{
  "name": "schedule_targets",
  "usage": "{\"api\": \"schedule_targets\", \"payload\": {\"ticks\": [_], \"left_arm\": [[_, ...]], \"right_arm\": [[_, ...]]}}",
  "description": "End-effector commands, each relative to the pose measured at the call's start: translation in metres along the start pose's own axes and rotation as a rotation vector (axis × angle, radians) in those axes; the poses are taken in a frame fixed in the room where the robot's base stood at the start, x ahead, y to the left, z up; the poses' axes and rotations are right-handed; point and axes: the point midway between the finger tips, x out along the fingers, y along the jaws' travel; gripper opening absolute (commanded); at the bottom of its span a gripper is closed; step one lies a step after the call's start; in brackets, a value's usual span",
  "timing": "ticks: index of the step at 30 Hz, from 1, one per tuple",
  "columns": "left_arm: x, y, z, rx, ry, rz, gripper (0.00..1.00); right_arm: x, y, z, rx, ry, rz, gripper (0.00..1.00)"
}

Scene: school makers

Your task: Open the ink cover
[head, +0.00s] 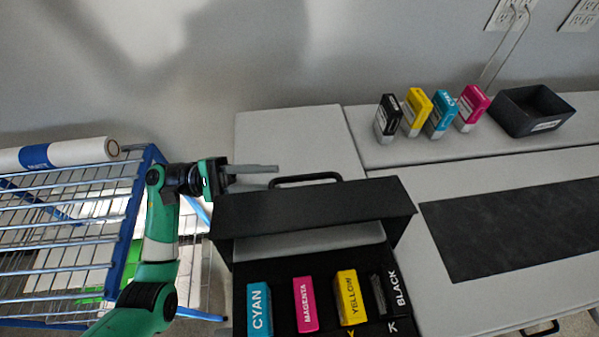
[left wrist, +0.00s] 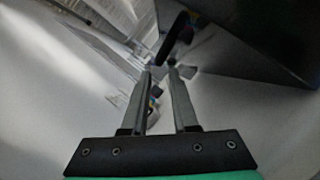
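The black ink cover (head: 312,207) stands raised at the back of the black printer, with its loop handle (head: 305,180) along the upper edge. Below it, the ink bay shows cyan (head: 259,309), magenta (head: 305,304), yellow (head: 351,297) and black (head: 391,294) cartridges. My left gripper (head: 272,169) is just left of the handle, above and behind the cover. In the left wrist view my left gripper (left wrist: 161,70) has a gap between its fingers and nothing in it. A dark bar, likely the handle (left wrist: 173,38), shows beyond the fingertips. My right gripper is out of view.
Spare cartridges (head: 430,113) and a black bin (head: 533,110) stand on the back table. A dark mat (head: 510,228) lies at right. A blue-framed wire cart (head: 65,230) with a paper roll (head: 60,154) stands at left. The tabletop (head: 295,140) behind the cover is clear.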

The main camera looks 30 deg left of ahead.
Motion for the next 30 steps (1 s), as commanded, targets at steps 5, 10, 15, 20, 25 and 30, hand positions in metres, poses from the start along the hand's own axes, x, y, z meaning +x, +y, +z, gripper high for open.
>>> {"api": "schedule_targets", "payload": {"ticks": [5, 10, 15, 20, 25, 30], "left_arm": [[0.041, 0.001, 0.002, 0.0, -0.004, -0.002, 0.27], [0.062, 0.0, 0.001, 0.0, -0.002, -0.001, 0.27], [0.067, 0.0, 0.001, 0.001, -0.001, 0.001, 0.27], [0.067, 0.0, 0.001, 0.001, -0.001, 0.001, 0.25], [0.067, 0.0, 0.001, 0.001, -0.001, 0.001, 0.0], [0.067, 0.0, 0.001, 0.0, -0.001, 0.001, 0.0]], "right_arm": [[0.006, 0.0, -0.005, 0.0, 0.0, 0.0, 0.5], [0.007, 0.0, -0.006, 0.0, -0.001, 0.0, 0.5], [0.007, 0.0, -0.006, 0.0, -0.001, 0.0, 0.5], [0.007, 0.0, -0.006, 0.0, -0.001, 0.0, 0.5], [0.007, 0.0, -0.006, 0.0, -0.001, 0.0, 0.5], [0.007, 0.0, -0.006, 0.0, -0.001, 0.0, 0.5]]}}
